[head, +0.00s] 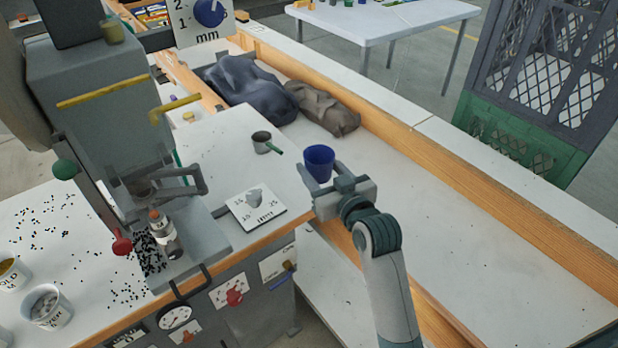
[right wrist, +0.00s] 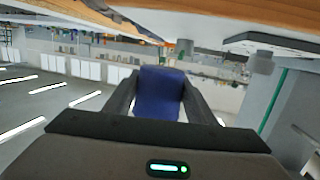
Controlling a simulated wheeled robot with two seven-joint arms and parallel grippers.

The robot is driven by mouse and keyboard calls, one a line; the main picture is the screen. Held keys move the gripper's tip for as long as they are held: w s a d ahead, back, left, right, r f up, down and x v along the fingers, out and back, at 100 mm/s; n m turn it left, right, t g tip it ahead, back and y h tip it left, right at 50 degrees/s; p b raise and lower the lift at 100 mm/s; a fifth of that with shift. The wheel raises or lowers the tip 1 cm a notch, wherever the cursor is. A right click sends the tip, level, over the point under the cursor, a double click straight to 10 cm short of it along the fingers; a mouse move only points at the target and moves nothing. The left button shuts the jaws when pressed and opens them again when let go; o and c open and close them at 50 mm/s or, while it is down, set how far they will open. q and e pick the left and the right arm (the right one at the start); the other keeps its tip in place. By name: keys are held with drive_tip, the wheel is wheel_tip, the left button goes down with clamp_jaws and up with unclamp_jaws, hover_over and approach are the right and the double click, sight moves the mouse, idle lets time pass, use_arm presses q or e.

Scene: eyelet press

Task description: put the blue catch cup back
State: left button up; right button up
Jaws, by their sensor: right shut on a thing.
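The blue catch cup (head: 319,160) is held at the tip of my right gripper (head: 328,182), near the right edge of the press table. In the right wrist view the cup (right wrist: 159,95) sits between the two fingers of the gripper (right wrist: 158,100), which is shut on it. In the head view the cup looks upright, with its open rim up. The press (head: 110,110) stands at the left, with black bits scattered around its base. My left gripper does not show in either view.
A small dark cup with a green handle (head: 262,141) and a white dial card (head: 256,207) are on the press table. Dark cloth bundles (head: 243,80) lie in the wood-edged bench behind. White cups (head: 46,307) stand at lower left. The bench surface at right (head: 470,250) is clear.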

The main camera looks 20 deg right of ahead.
sight(309, 169)
drive_tip(key=w, duration=0.1)
drive_tip(key=w+a+f, duration=0.1)
drive_tip(key=w+f, duration=0.1)
drive_tip(key=shift+w+a, duration=0.1)
drive_tip(key=shift+a, duration=0.15)
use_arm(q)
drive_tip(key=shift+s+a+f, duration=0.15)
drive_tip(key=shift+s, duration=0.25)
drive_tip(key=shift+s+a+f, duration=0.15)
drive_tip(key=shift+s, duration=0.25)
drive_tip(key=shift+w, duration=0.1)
use_arm(e)
drive_tip(key=shift+f, duration=0.1)
drive_tip(key=shift+f, duration=0.35)
wheel_tip(309, 169, down, 3)
drive_tip(key=shift+r+p, duration=0.1)
drive_tip(key=shift+p, duration=0.2)
drive_tip(key=shift+f, duration=0.2)
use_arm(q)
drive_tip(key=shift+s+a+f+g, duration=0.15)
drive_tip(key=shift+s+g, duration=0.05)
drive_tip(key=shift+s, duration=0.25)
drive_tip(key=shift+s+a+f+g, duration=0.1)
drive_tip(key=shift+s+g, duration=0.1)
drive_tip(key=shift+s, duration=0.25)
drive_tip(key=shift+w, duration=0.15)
